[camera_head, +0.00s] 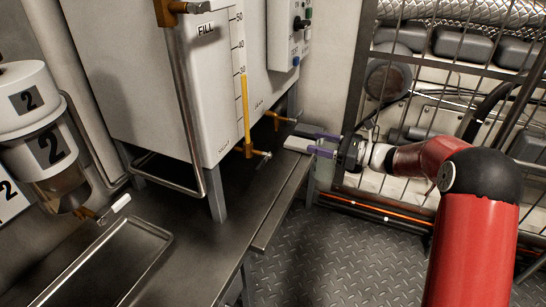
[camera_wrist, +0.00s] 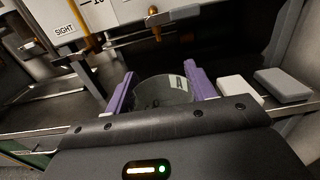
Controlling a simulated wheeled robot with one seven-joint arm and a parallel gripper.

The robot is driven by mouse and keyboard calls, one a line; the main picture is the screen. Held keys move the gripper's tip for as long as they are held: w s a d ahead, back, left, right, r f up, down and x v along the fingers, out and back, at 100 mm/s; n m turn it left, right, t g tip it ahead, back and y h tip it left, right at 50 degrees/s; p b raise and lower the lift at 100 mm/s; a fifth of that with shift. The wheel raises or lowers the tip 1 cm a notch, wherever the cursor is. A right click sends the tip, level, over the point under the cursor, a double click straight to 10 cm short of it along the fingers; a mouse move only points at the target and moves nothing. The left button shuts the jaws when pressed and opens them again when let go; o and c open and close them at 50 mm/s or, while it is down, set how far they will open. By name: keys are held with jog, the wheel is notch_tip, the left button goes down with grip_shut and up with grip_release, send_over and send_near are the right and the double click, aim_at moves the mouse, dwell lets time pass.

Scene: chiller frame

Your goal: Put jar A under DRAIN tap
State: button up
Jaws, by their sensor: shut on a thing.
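My gripper (camera_head: 318,143) reaches in from the right at the bench edge, in front of the white tank. Its two purple fingers are shut on a clear grey jar (camera_wrist: 160,93), seen between them in the wrist view (camera_wrist: 160,88). In the head view the jar is hard to make out. A brass tap (camera_head: 277,118) with a pale lever is under the tank; it also shows ahead of the jar in the wrist view (camera_wrist: 155,22). No DRAIN label is readable.
The tank has a yellow sight tube (camera_head: 246,105) with a brass valve (camera_head: 250,151) at its foot. A metal bench (camera_head: 185,225) runs below, with a tray (camera_head: 105,262) at left. White and grey pads (camera_wrist: 240,90) lie right of the jar. A wire cage stands behind my arm.

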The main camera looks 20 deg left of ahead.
jog(key=a+f, duration=0.1)
jog(key=a, duration=0.6)
jog(key=w+a+f, duration=0.1)
jog(key=a+f, duration=0.1)
jog(key=a, duration=0.6)
jog(key=shift+a+f, duration=0.2)
jog(key=shift+f, duration=0.05)
jog(key=shift+w+f, duration=0.15)
jog(key=o, duration=1.3)
jog(key=shift+o, duration=0.2)
